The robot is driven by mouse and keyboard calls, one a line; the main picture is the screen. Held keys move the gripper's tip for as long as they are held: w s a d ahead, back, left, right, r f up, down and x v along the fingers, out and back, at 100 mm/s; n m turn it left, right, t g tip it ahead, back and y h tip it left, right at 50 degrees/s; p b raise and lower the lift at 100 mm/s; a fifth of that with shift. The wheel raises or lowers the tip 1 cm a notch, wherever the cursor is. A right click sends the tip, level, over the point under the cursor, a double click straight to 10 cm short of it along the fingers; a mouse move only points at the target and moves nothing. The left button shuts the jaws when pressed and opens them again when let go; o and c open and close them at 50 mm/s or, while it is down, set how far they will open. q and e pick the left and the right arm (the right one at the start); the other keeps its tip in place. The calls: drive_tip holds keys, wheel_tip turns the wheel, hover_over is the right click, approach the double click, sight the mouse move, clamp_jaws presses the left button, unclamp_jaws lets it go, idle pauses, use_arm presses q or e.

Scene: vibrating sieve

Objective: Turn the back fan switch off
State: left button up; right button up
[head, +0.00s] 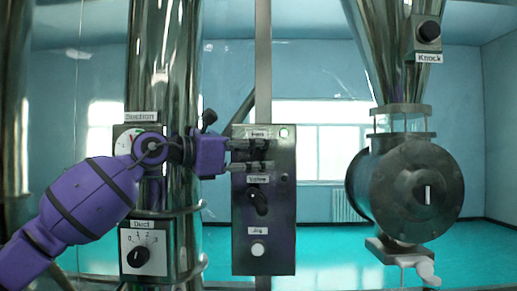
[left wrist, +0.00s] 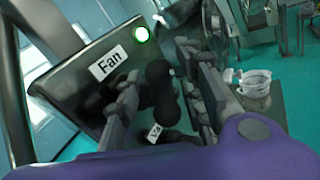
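The dark control panel (head: 283,215) stands upright on a post in the middle of the head view. The light (left wrist: 141,34) and the Fan label (left wrist: 108,63) also show in the left wrist view. The black fan switch (left wrist: 158,74) is below that label; in the head view my fingers mostly cover it. My left gripper (head: 266,155) is at the panel, its fingers apart, one on each side of the switch. I cannot tell whether they touch it. My right gripper is not in view.
Lower on the panel are another black switch (head: 258,200) and a white button (head: 257,249). A metal duct with a Duct dial (head: 139,256) stands left, behind my arm. A round valve housing (head: 410,190) is right, below a Knock knob (head: 429,31).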

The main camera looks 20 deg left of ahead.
use_arm(q)
drive_tip(key=c, duration=0.5)
clamp_jaws()
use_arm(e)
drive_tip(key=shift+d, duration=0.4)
